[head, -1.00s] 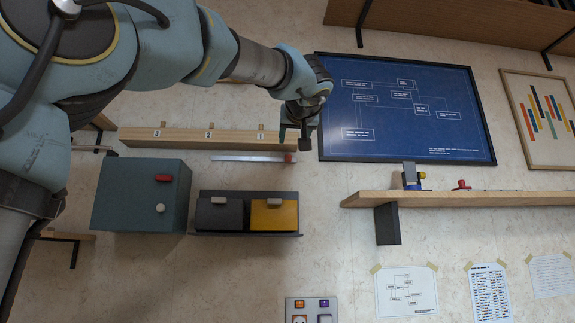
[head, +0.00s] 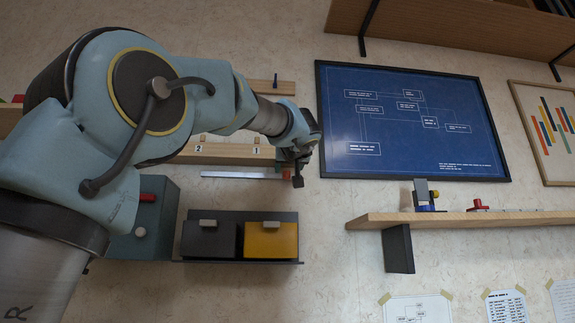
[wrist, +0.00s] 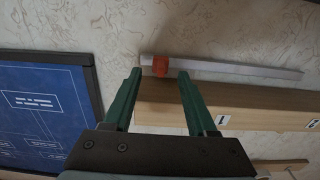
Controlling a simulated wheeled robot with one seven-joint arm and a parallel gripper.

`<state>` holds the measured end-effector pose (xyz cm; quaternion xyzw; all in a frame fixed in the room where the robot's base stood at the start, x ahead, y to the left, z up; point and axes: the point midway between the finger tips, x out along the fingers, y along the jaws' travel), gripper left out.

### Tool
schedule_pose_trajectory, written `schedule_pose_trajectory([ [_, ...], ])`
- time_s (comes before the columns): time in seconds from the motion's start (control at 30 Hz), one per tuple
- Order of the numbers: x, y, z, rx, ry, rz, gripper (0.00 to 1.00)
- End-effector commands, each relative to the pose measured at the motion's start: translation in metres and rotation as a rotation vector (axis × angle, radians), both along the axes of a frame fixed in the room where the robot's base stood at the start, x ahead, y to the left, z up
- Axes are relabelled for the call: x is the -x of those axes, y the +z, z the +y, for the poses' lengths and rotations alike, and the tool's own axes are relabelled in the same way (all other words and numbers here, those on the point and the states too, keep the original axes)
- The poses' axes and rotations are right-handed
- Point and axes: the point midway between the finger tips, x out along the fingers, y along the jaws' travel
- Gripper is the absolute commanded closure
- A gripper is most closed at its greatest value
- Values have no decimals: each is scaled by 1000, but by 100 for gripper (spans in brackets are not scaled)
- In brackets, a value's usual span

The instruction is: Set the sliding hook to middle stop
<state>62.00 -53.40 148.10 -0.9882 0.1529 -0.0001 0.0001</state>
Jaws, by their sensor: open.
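The sliding hook is an orange-red block (wrist: 160,66) at the left end of a thin pale metal rail (wrist: 235,68) in the wrist view. In the head view the rail (head: 235,174) lies under the numbered wooden strip, with the hook at its right end, partly behind my gripper. My gripper (wrist: 158,79) is open and empty. Its two green fingers point towards the hook, one on each side of it in the picture; contact cannot be told. In the head view my gripper (head: 297,180) is near the rail's right end, by label 1.
The wooden strip (head: 228,151) shows labels 2 and 1; my arm hides its left part. A teal box (head: 155,225) and grey and yellow drawers (head: 268,240) are below. A framed blueprint (head: 410,120) and a shelf (head: 455,218) are to the right.

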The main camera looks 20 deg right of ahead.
Motion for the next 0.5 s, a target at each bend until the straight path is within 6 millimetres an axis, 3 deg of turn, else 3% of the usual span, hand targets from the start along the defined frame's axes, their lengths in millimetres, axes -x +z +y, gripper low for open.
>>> schedule_pose_trajectory([
  [0.2, -20, 1, -6, 0, 1, 1, 43],
  [0.5, -22, -1, -7, 0, 0, 0, 43],
])
